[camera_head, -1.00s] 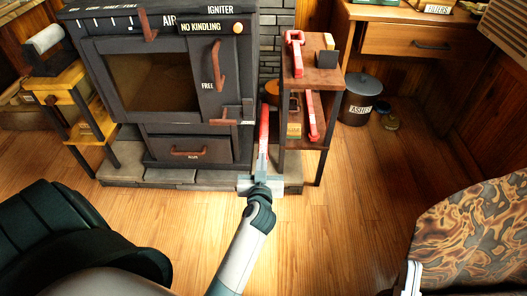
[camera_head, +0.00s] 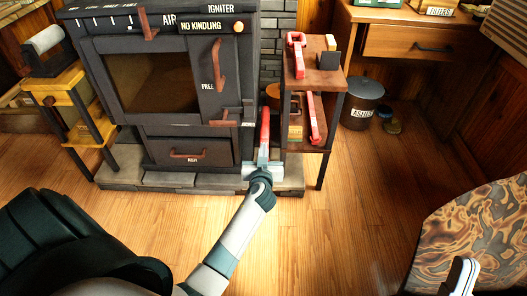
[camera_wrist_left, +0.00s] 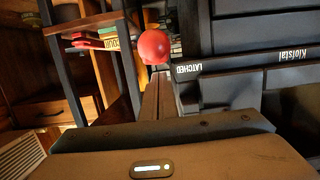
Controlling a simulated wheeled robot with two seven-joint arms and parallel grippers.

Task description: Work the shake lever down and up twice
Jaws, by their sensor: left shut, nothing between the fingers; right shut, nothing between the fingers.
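The shake lever (camera_head: 265,125) has a red handle and stands beside the lower right side of the dark stove. My left gripper (camera_head: 260,168) is shut and empty, low in front of the lever's lower part. In the left wrist view, a round red knob (camera_wrist_left: 153,47) shows just past the tips of my shut left fingers (camera_wrist_left: 158,82). I cannot tell whether the fingers touch it. My right gripper (camera_head: 463,270) is at the lower right, shut and empty, well away from the stove.
The stove (camera_head: 190,124) has a stone hearth (camera_head: 140,180) under it. A wooden shelf stand (camera_head: 315,80) with red-handled tools stands close to the lever's right. An ash bucket (camera_head: 362,105) and a patterned chair (camera_head: 480,230) are further right. Floor between is clear.

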